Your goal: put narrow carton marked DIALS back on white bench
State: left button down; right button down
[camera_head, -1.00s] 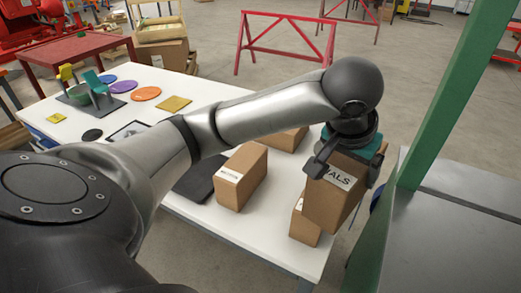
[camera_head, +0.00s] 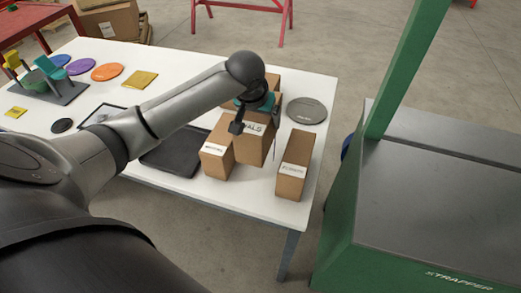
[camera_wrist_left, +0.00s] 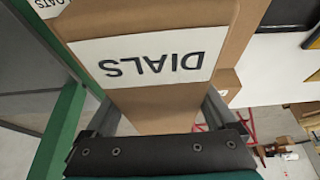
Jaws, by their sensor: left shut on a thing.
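The narrow brown carton marked DIALS (camera_head: 253,148) is upright in my left gripper (camera_head: 255,112), over the right part of the white bench (camera_head: 225,200). In the left wrist view the carton (camera_wrist_left: 190,30) shows its white DIALS label upside down, with a finger on either side. My left gripper is shut on the carton's upper end. The carton appears between two other cartons; I cannot tell whether its base touches the bench. My right gripper is not in view.
A carton (camera_head: 217,155) stands close on the left and another, its label ending in OATS, (camera_head: 293,170) on the right. A carton (camera_head: 272,80) is behind. A grey disc (camera_head: 307,110) and a black tray (camera_head: 172,158) lie on the bench. A green-framed machine (camera_head: 385,230) stands right.

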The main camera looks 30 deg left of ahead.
aim_at(254, 133)
pick_arm(q)
notch_tip(254, 133, down, 7)
jog(key=shift+r+b, duration=0.2)
jog(key=shift+b, duration=0.25)
jog(key=shift+f+b, duration=0.45)
jog(key=shift+f, duration=1.8)
grip_release()
jog(key=shift+f, duration=0.2)
jog(key=shift+s+r, duration=0.2)
jog(key=shift+r, duration=0.4)
jog(key=p+v, duration=0.2)
jog(key=v, duration=0.9)
jog(key=shift+d+p, duration=0.15)
jog(key=shift+p, duration=0.25)
